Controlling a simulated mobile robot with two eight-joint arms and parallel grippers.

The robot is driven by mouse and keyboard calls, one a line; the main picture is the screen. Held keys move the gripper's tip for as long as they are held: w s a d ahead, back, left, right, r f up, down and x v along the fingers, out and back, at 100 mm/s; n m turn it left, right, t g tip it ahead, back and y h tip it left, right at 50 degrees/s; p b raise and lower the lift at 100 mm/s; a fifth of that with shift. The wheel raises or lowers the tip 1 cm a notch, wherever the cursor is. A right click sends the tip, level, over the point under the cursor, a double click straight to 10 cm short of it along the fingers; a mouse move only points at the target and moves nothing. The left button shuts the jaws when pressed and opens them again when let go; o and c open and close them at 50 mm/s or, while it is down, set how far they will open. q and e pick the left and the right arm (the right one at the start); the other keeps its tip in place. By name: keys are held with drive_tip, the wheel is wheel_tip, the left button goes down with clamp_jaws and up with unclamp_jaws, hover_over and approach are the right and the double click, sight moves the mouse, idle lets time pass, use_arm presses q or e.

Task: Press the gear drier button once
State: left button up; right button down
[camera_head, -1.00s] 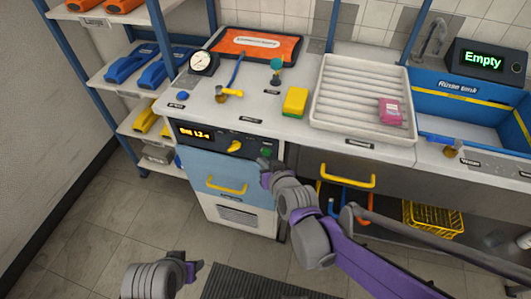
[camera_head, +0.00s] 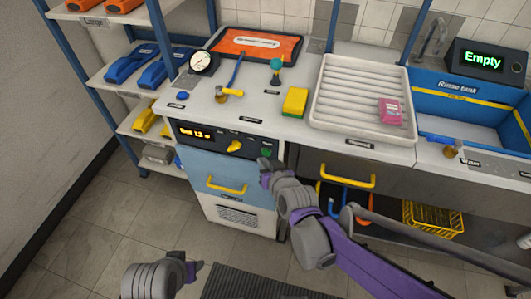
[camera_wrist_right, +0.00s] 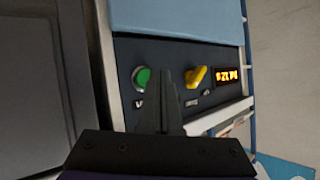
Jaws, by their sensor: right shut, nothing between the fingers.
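The gear drier has a blue door (camera_head: 208,166) and a dark control panel with an orange lit display (camera_head: 195,134), a yellow knob (camera_head: 235,146) and a green button (camera_head: 266,152). In the right wrist view, the green button (camera_wrist_right: 142,77) is just left of my shut fingertips, and the yellow knob (camera_wrist_right: 196,76) is to their right. My right gripper (camera_head: 263,163) is shut and empty, close to the panel below the green button. It also shows in the wrist view (camera_wrist_right: 165,75). Contact with the panel cannot be told. My left gripper (camera_head: 194,270) is low, away from the drier; its jaws are unclear.
The counter above holds a gauge (camera_head: 203,62), a yellow sponge (camera_head: 295,102) and a white ribbed tray (camera_head: 345,105) with a pink item (camera_head: 390,111). A yellow drawer handle (camera_head: 347,175) is right of my right gripper. The floor left of the drier is clear.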

drive_tip(key=shift+w, duration=0.1)
idle(0.4)
drive_tip(key=shift+w+d, duration=0.15)
drive_tip(key=shift+w, duration=0.15)
drive_tip(key=shift+w+d, duration=0.1)
drive_tip(key=shift+w, duration=0.35)
idle(0.7)
drive_tip(key=shift+s, duration=0.1)
drive_tip(key=shift+s+a, duration=0.25)
drive_tip(key=shift+s, duration=0.5)
drive_tip(key=s, duration=0.1)
drive_tip(key=s+a+p, duration=0.1)
drive_tip(key=s, duration=0.1)
drive_tip(key=s+p, duration=0.1)
drive_tip(key=shift+s+a, duration=0.3)
drive_tip(key=shift+s, duration=0.1)
idle(0.7)
